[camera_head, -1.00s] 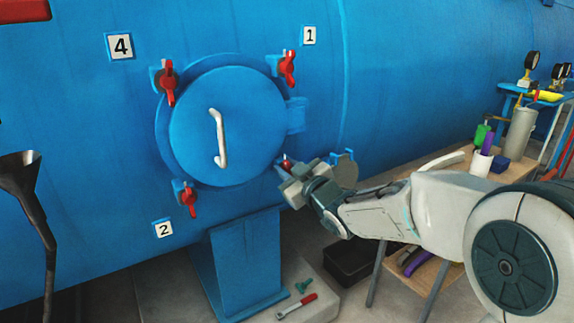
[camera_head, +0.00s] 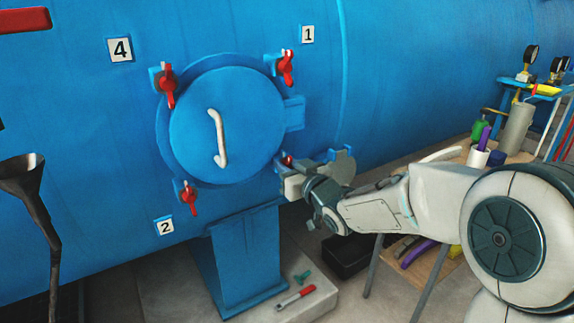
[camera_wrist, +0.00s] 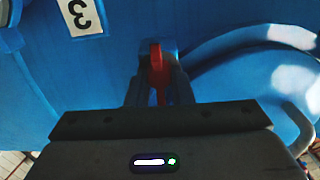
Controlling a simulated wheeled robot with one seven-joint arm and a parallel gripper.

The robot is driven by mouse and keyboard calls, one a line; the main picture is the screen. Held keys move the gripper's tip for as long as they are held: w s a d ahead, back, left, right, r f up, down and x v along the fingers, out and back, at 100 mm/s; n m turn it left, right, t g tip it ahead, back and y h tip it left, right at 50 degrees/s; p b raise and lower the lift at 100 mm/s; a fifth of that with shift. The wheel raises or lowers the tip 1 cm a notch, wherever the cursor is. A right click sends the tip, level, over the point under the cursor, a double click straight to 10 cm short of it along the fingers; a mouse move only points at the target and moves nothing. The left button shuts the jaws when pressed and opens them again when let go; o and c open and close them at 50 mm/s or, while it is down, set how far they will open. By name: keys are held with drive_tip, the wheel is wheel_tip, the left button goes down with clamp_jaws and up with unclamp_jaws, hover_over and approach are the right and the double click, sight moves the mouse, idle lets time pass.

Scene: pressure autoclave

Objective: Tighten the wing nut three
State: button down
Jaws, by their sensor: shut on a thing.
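Wing nut three is red and sits at the lower right of the round blue door (camera_head: 190,125). In the head view only a small red part of the nut (camera_head: 287,160) shows, the rest hidden by my gripper (camera_head: 286,176). In the wrist view the red nut (camera_wrist: 156,58) stands between the fingers of my gripper (camera_wrist: 158,85), which is shut on it. The number 3 label (camera_wrist: 80,14) is at the upper left of the wrist view; the head view does not show it.
Other red wing nuts sit at the upper right (camera_head: 286,68), upper left (camera_head: 168,85) and lower left (camera_head: 189,198) of the door. A white handle (camera_head: 220,138) stands out from the door. A blue support (camera_head: 243,262) is below. A tool table (camera_head: 440,265) stands at right.

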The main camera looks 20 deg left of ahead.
drive_tip(key=c, duration=1.3)
unclamp_jaws()
drive_tip(key=p+v, duration=0.1)
drive_tip(key=v, duration=1.3)
drive_tip(key=shift+a, duration=0.1)
